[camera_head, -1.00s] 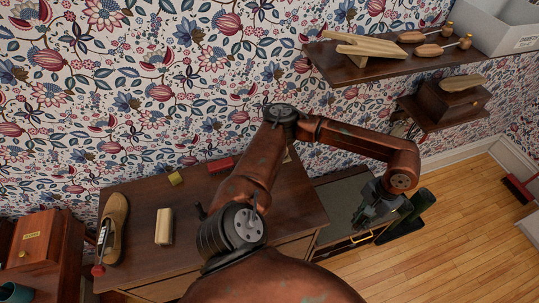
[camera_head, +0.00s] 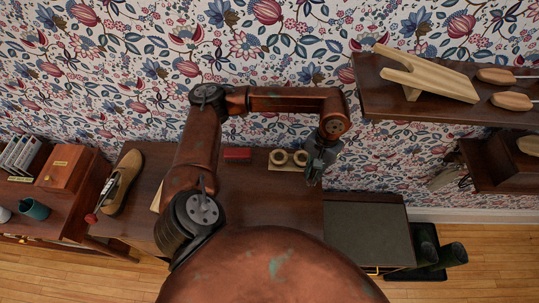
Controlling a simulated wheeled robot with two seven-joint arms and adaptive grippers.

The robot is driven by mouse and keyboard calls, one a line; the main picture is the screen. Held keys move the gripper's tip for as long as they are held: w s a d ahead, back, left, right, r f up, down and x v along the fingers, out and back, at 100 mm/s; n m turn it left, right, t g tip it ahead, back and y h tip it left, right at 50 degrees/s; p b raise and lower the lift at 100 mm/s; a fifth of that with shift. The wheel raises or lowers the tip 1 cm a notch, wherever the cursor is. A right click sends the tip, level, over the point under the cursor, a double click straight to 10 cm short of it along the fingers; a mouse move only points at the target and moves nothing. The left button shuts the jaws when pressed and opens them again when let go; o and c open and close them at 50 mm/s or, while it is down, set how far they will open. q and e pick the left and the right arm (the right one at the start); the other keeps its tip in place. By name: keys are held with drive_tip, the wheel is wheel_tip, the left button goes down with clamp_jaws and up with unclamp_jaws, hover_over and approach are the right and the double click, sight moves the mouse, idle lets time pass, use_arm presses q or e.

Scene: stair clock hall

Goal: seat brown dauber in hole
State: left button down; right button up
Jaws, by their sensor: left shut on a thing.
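A pale wooden block (camera_head: 286,167) with two round, ring-like holes lies on the dark desk top near the wall. My left gripper (camera_head: 313,180) is just right of the block, pointing down, and appears to be above the desk's back right part. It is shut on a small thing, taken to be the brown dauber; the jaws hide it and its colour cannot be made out. I cannot tell whether it touches the desk. No other dauber can be made out. My right gripper is not in view.
A red box (camera_head: 237,154) lies left of the block. A tan shoe (camera_head: 124,180) stands at the desk's left end. Right of the desk is a lower dark-topped cabinet (camera_head: 368,232), with green boots (camera_head: 452,254) beyond. A wall shelf (camera_head: 420,105) holds a wooden bootjack (camera_head: 430,78).

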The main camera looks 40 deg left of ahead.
use_arm(q)
drive_tip(key=s+a+r+m+t+p, duration=0.1)
drive_tip(key=s+a+r+m+p, duration=0.3)
drive_tip(key=m, duration=0.7)
drive_tip(key=s+a+r+m+t+p, duration=0.1)
drive_tip(key=s+a+m+p, duration=0.15)
drive_tip(key=a+m, duration=0.65)
drive_tip(key=s+a+r+m+t+p, duration=0.2)
drive_tip(key=s+r+m, duration=0.15)
drive_tip(key=m, duration=1.05)
drive_tip(key=shift+g+y, duration=0.3)
drive_tip(key=w+f+p, duration=0.2)
drive_tip(key=w+f, duration=0.2)
drive_tip(key=w+a+f+p, duration=0.1)
drive_tip(key=w+f+p, duration=0.1)
drive_tip(key=w+f, duration=0.2)
drive_tip(key=w+f+p, duration=0.2)
drive_tip(key=w+f, duration=0.3)
drive_tip(key=shift+a+f, duration=0.15)
drive_tip(key=shift+a, duration=0.2)
drive_tip(key=shift+f, duration=0.35)
drive_tip(key=c, duration=1.9)
unclamp_jaws()
drive_tip(key=shift+c, duration=0.2)
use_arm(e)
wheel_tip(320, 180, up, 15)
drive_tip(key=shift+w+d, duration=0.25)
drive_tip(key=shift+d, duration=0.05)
